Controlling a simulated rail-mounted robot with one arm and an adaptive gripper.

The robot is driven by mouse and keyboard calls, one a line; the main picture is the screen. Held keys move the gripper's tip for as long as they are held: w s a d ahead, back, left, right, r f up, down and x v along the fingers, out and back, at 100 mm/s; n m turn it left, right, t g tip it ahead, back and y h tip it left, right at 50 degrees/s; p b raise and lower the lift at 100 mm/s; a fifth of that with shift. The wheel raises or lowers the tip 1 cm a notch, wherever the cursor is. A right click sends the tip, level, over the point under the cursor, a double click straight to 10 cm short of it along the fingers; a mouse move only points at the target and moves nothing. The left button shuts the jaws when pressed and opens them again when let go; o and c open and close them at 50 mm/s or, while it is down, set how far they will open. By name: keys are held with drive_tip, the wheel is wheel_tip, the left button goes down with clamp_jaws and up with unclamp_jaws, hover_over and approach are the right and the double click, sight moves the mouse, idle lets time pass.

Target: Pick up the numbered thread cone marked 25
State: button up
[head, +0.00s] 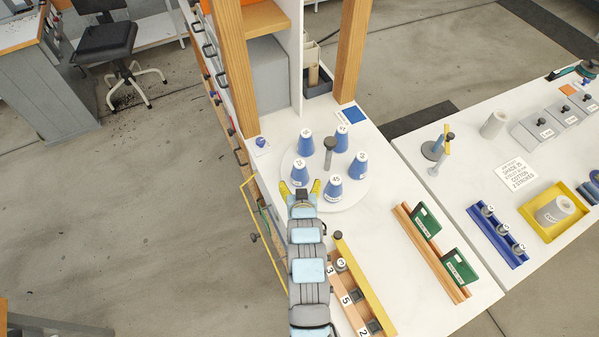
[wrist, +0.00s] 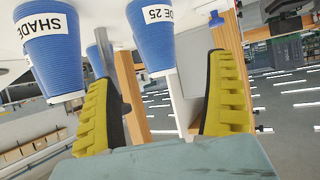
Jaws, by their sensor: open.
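The blue thread cone marked 25 (wrist: 152,35) shows in the wrist view, its white label reading 25, just beyond the gap between the fingers. In the head view the cone straight ahead of my gripper (head: 299,172) appears to be the same one; its label is small there. It stands upright on a round white turntable (head: 352,192). My gripper (head: 300,188) is open and empty, its yellow fingers spread just short of the cone. In the wrist view my gripper (wrist: 163,80) has nothing between its pads.
Several other blue cones share the turntable; the one marked 45 (head: 333,187) is close at right and looms large in the wrist view (wrist: 50,50). A grey post (head: 329,150) stands mid-turntable. Wooden posts (head: 235,70) rise behind. A wooden rack (head: 352,290) lies beside my arm.

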sight(300, 173)
drive_tip(key=shift+p+x, duration=0.35)
drive_tip(key=shift+x, duration=1.95)
drive_tip(key=shift+w, duration=0.1)
drive_tip(key=shift+w, duration=0.1)
drive_tip(key=shift+p+x, duration=0.45)
drive_tip(key=shift+x, duration=0.6)
drive_tip(key=shift+w+d+f, duration=0.1)
drive_tip(key=shift+w, duration=0.2)
drive_tip(key=shift+x, duration=1.1)
drive_tip(key=shift+s+f, duration=0.1)
drive_tip(key=c, duration=1.4)
